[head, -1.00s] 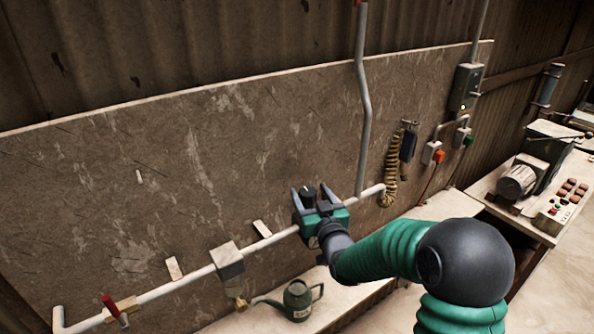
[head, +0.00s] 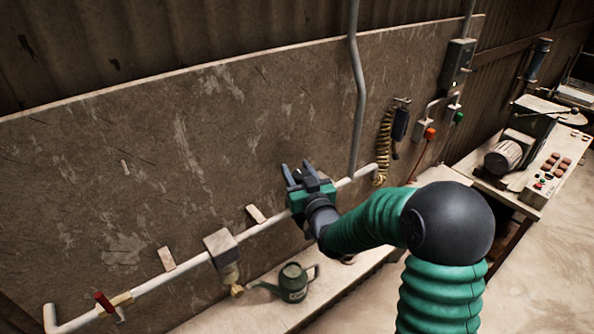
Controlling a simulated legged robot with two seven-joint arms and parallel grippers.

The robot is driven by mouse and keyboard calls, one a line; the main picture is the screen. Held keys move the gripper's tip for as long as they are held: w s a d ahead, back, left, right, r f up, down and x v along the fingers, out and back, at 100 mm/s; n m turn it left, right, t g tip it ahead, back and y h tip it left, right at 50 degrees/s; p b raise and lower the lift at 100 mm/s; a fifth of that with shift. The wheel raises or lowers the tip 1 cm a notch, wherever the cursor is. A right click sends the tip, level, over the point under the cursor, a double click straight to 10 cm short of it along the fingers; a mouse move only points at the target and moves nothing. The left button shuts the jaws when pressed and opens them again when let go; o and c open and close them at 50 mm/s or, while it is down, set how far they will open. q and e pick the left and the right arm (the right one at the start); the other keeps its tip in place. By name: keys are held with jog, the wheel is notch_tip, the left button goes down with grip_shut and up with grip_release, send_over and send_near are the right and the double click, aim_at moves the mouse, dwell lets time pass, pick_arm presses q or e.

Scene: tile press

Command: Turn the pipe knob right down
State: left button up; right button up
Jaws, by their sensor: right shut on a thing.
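A grey pipe (head: 265,228) runs along the lower part of a worn board. My right gripper (head: 298,172), green with dark fingers, is at this pipe right of the middle of the head view. Its fingers are shut on a dark knob, which is mostly hidden between the fingers and by the gripper's body. How far the knob is turned cannot be told. A red valve handle (head: 104,302) on a brass fitting sits at the pipe's left end, apart from my gripper. My left gripper is not in view.
A green watering can (head: 293,282) stands on the ledge below the pipe, near a grey box with a brass tap (head: 222,250). A coiled yellow hose (head: 384,145) hangs right of the gripper. A bench with a motor and buttons (head: 512,160) stands at the right.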

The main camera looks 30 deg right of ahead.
jog(key=shift+n+y, duration=0.5)
jog(key=shift+y, duration=0.3)
jog(key=shift+a+n+t+y+b, duration=0.2)
jog(key=shift+n+t+y+b, duration=0.1)
jog(key=shift+y, duration=0.2)
jog(key=o, duration=1.4)
